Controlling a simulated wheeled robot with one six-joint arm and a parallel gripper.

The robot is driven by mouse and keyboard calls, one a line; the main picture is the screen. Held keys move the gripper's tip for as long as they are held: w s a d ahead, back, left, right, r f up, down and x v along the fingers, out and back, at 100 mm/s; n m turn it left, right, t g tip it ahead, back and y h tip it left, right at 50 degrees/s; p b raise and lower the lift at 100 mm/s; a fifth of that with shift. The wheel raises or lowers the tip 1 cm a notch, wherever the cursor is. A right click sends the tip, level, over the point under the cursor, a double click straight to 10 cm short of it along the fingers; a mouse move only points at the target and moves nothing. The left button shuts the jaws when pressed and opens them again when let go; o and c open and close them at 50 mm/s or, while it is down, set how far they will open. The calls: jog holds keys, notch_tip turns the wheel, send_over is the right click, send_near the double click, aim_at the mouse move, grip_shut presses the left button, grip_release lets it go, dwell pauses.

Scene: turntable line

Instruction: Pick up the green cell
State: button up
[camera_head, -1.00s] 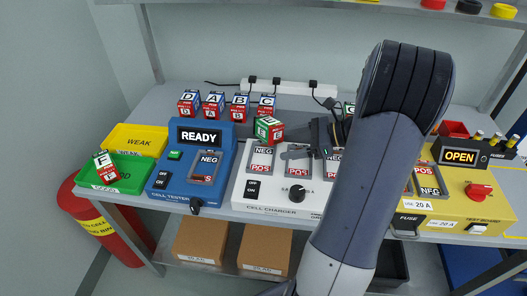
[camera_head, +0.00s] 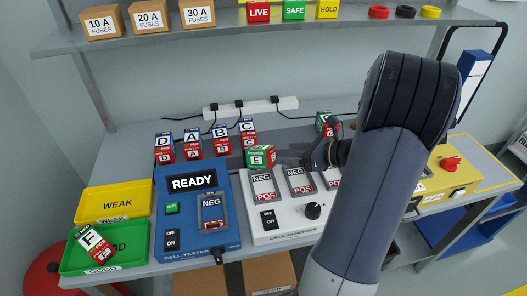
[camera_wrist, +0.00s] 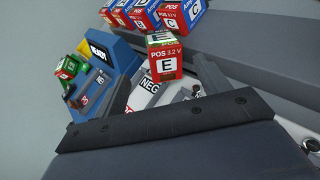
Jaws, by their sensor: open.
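Several green-and-red cells are in view. Cell E (camera_head: 260,158) stands at the back of the charger's left slot; it also shows near the middle of the wrist view (camera_wrist: 164,58). Cell F (camera_head: 95,243) lies tilted in the green GOOD bin. Another green-topped cell (camera_head: 323,121) stands at the back of the bench behind my gripper, its label partly hidden. My gripper (camera_head: 312,156) is open, above the charger just right of cell E and apart from it. Its jaws are seen side-on in the head view, with nothing visible between them.
Blue-and-red cells D (camera_head: 164,148), A (camera_head: 192,143), B (camera_head: 221,140) and C (camera_head: 247,132) stand in a row behind the blue tester (camera_head: 190,225). The white charger (camera_head: 285,228) has several slots. A power strip (camera_head: 250,107) lies behind. A shelf hangs above.

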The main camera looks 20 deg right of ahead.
aim_at(260, 152)
jog(key=shift+w+a+f, duration=0.2)
jog(key=shift+w+a, duration=0.05)
jog(key=shift+w, duration=0.05)
jog(key=x, duration=0.4)
jog(key=shift+w+a, duration=0.1)
jog(key=shift+w, duration=0.05)
jog(key=x, duration=0.4)
jog(key=shift+w+a+r+p, duration=0.15)
jog(key=shift+a+p, duration=0.15)
jog(key=shift+a, duration=0.15)
jog(key=shift+w+a+f, duration=0.2)
jog(key=shift+w, duration=0.1)
jog(key=shift+d, duration=0.1)
grip_shut()
